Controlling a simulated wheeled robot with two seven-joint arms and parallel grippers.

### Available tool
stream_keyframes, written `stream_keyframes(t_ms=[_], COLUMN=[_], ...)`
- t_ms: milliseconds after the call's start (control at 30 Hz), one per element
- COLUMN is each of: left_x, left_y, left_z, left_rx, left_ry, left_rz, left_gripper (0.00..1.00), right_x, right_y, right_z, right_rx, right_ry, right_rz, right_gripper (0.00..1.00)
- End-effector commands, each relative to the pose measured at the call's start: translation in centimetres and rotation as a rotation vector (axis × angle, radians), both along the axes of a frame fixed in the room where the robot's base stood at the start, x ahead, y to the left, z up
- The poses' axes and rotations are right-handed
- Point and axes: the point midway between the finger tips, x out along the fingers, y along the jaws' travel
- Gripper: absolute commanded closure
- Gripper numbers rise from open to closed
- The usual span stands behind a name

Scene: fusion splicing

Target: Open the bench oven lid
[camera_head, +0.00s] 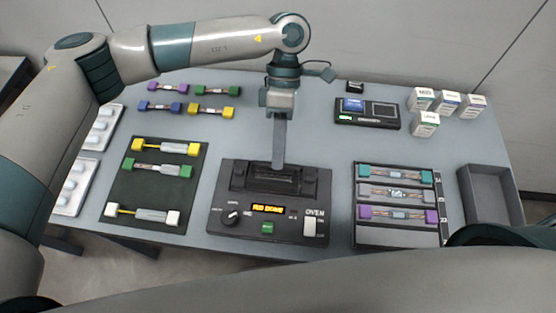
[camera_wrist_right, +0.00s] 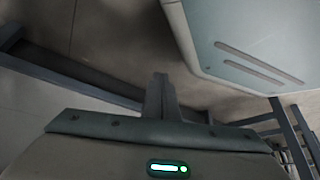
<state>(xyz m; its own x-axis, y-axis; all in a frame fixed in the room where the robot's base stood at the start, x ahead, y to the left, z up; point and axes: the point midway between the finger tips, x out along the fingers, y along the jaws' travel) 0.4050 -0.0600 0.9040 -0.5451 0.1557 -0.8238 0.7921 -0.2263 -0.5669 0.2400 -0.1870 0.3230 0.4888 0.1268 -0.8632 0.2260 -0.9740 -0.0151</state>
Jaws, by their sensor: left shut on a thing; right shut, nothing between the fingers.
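The bench oven (camera_head: 222,205) is a dark box at the front middle of the table. It has a lit amber display, a knob, a green button and a pale switch on its front. Its lid (camera_head: 258,181) is at the top rear, and its exact angle is hard to tell. My left gripper (camera_head: 278,162) reaches down from above, with its fingers shut on the lid at the middle. The fingers hide the part they hold. My right gripper (camera_wrist_right: 160,95) is shut and empty in the right wrist view, away from the oven, with floor and table legs beyond it.
A dark mat (camera_head: 122,191) with several splice pieces lies left of the oven. A rack (camera_head: 383,236) of splice pieces and an empty grey bin (camera_head: 489,195) are at right. A black device (camera_head: 367,121) and several small white boxes (camera_head: 425,124) stand behind.

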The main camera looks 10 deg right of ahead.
Motion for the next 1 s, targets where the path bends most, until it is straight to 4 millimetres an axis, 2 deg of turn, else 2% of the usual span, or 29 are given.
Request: stream_keyframes(t_ms=[33,100,233,533,1000], left_x=[0.2,0.4,0.6,1.2,1.4], left_y=[-0.1,-0.2,-0.3,-0.4,-0.4], left_z=[-0.6,-0.5,-0.4,-0.3,0.0], left_rx=[0.006,0.013,0.025,0.051,0.061], left_ry=[0.018,0.045,0.091,0.172,0.204], left_rz=[0.002,0.002,0.001,0.000,0.000], left_gripper=[1.00,1.00,1.00,1.00,1.00], right_x=[1.6,3.6,6.1,4.6,3.9], right_y=[0.7,1.6,2.6,0.5,-0.3], right_z=[0.1,1.1,2.4,0.2,-0.2], right_rx=[0.014,0.032,0.054,0.006,-0.011], right_ry=[-0.044,-0.097,-0.165,-0.021,0.035], right_rz=[0.000,0.001,0.001,-0.017,-0.024], right_gripper=[1.00,1.00,1.00,1.00,1.00])
